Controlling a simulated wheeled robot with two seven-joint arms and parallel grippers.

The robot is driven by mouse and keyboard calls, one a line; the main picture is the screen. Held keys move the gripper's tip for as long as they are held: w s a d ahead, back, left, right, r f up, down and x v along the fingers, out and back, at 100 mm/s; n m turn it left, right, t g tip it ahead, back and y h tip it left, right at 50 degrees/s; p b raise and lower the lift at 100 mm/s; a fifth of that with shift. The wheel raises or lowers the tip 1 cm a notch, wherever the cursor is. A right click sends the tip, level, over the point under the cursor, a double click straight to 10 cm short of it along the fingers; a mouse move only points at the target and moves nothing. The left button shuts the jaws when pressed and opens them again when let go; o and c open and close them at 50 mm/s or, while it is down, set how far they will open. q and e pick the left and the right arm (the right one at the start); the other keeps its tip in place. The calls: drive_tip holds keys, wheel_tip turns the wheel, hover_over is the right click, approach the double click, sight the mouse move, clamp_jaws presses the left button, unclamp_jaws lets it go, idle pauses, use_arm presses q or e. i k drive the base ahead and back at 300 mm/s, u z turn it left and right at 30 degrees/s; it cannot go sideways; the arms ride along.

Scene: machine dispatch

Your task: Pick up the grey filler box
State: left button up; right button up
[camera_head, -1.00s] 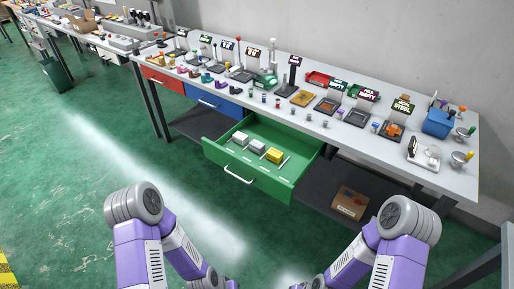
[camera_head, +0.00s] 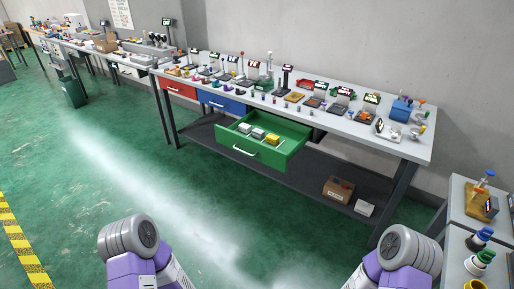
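The green drawer (camera_head: 284,157) under the bench is pulled open. In it lie a pale grey or white box (camera_head: 244,128) at the left, a second pale grey box (camera_head: 258,134) in the middle and a yellow box (camera_head: 272,140) at the right. They are small here, and I cannot tell for certain which of the two pale ones is the grey filler box. Only upper links of my two arms show at the bottom of the view, well short of the drawer. Both of my grippers are outside the picture.
The long bench (camera_head: 424,147) carries many small parts, stands and display signs. A blue bin (camera_head: 401,110) stands at its right end. A cardboard box (camera_head: 338,189) and a white box (camera_head: 364,208) sit on its lower shelf. Another table (camera_head: 459,210) is at the right. The green floor before the drawer is clear.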

sight(258, 133)
drive_tip(key=z, duration=0.4)
drive_tip(key=i, duration=1.8)
drive_tip(key=u, duration=1.05)
